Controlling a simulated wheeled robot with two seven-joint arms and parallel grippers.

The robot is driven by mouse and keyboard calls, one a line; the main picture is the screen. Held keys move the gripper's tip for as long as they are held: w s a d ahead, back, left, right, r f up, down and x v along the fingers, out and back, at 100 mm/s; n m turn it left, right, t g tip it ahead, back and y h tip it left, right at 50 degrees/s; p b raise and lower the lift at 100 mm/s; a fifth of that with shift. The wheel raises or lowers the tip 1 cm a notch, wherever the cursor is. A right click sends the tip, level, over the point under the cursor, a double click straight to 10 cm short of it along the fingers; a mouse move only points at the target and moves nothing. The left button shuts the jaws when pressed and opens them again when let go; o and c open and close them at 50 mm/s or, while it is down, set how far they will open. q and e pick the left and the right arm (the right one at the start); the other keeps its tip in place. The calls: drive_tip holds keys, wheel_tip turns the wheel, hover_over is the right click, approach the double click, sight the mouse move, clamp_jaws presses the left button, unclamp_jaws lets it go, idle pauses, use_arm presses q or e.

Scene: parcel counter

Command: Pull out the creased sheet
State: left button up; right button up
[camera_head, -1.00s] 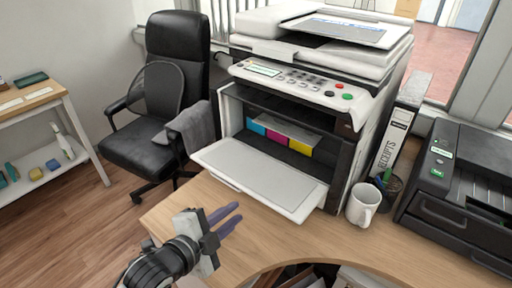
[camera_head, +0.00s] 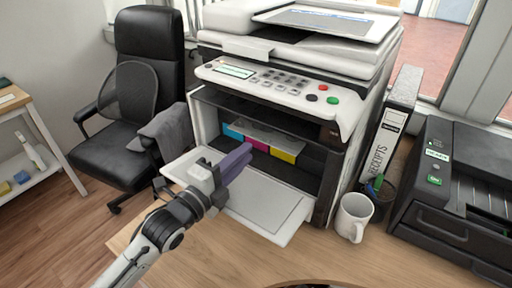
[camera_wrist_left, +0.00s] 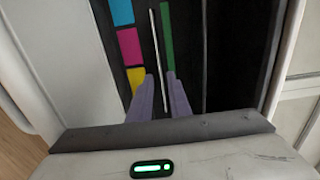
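The printer (camera_head: 285,82) stands open at the front, its white door (camera_head: 262,207) folded down. Inside are cyan (camera_head: 233,131), magenta (camera_head: 258,144) and yellow (camera_head: 285,156) cartridges. My left gripper (camera_head: 243,158) is above the door at the opening, fingers pointing in. In the left wrist view its purple fingers (camera_wrist_left: 160,92) are apart. A thin white strip (camera_wrist_left: 158,55), perhaps the edge of the creased sheet, runs between them, beside a green strip (camera_wrist_left: 168,40). I cannot tell whether the fingers touch it. No creases are visible. My right gripper is out of view.
A white mug (camera_head: 352,214) stands right of the printer, near a pen cup and a receipts binder (camera_head: 389,137). A black machine (camera_head: 455,195) is at the far right. A black chair (camera_head: 140,100) is at the left. The desk front (camera_head: 245,258) is clear.

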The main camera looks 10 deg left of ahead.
use_arm(q)
drive_tip(key=shift+b+x, duration=0.65)
drive_tip(key=shift+x, duration=2.55)
drive_tip(key=shift+c, duration=0.4)
clamp_jaws()
